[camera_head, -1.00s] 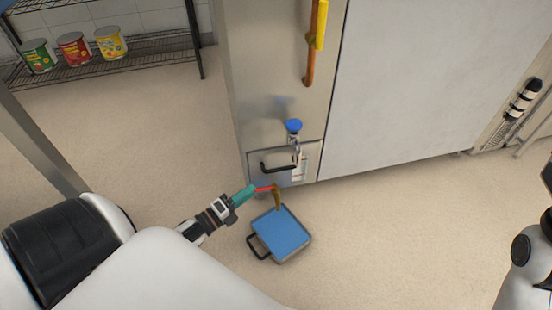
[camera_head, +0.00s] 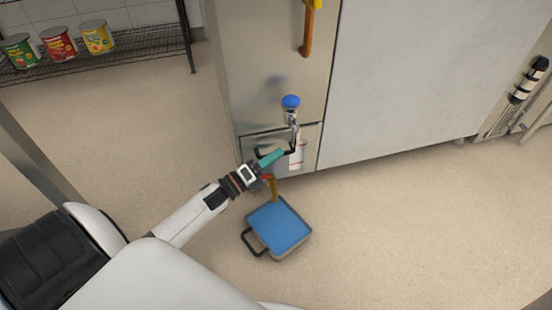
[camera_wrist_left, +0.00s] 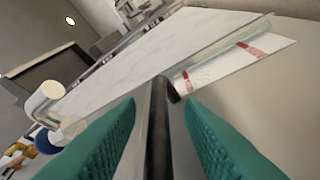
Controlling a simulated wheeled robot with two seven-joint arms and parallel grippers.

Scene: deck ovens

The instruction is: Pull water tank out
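The water tank front (camera_head: 308,158) is a metal panel low on the steel oven cabinet, with a black bar handle (camera_head: 291,150). It looks closed, nearly flush with the cabinet. My left gripper (camera_head: 271,158), with teal fingers, is at the handle and covers part of it. In the left wrist view the dark handle bar (camera_wrist_left: 160,135) runs between the two teal fingers. They stand apart, with a gap visible on either side of the bar. My right gripper is out of view.
A blue-topped square container (camera_head: 278,226) with a black handle stands on the floor below the panel. An orange-brown spout (camera_head: 271,186) hangs above it. A blue knob (camera_head: 291,102) is above the panel. A rack with cans (camera_head: 97,37) stands at back left.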

